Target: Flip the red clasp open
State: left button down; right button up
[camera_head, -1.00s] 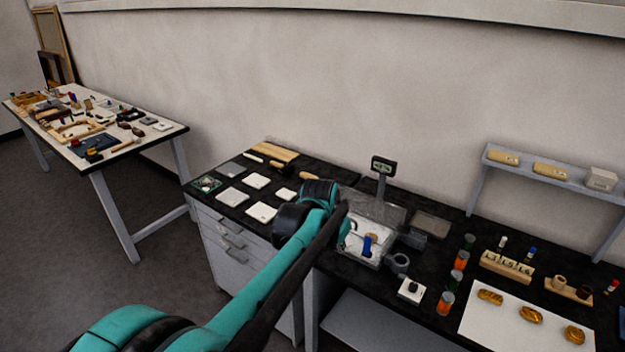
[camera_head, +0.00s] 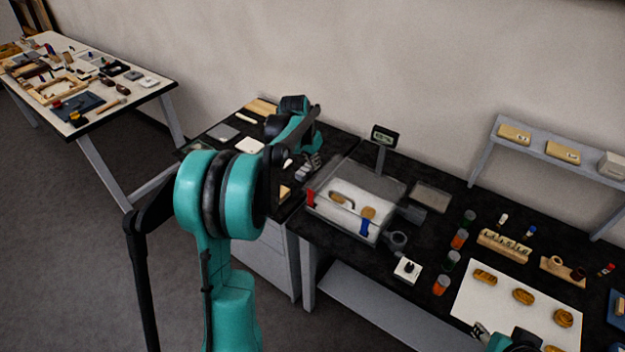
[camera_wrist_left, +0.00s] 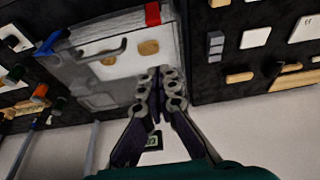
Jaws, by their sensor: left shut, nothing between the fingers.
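The red clasp (camera_head: 310,197) stands at the front left corner of a clear-lidded case (camera_head: 350,233). It also shows at the top of the left wrist view (camera_wrist_left: 152,14). A blue clasp (camera_head: 364,227) is on the case's front right. Tan pieces lie inside the case. My left gripper (camera_head: 309,166) is near the case's left side in the head view. In the left wrist view its fingers (camera_wrist_left: 160,78) are shut and empty, seen against the back of the case, apart from the red clasp. My right gripper (camera_head: 480,331) shows only partly at the bottom edge.
A small display (camera_head: 384,135) stands behind the case. Several jars, a block with slots (camera_head: 505,245) and a white sheet (camera_head: 470,308) with brown pieces are to the right. A raised shelf (camera_head: 555,152) is at the back right. Tiles and wooden pieces lie left of the case.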

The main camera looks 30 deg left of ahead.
pick_arm(q)
jog(key=b, duration=0.2)
send_over(311, 197)
jog(key=w, duration=0.5)
notch_tip(311, 197, down, 9)
jog(key=shift+w+r, duration=0.1)
jog(key=s, duration=0.3)
jog(key=shift+s+a+f, duration=0.1)
jog(key=shift+s+f, duration=0.1)
jog(key=shift+s, duration=0.3)
jog(key=shift+w, duration=0.1)
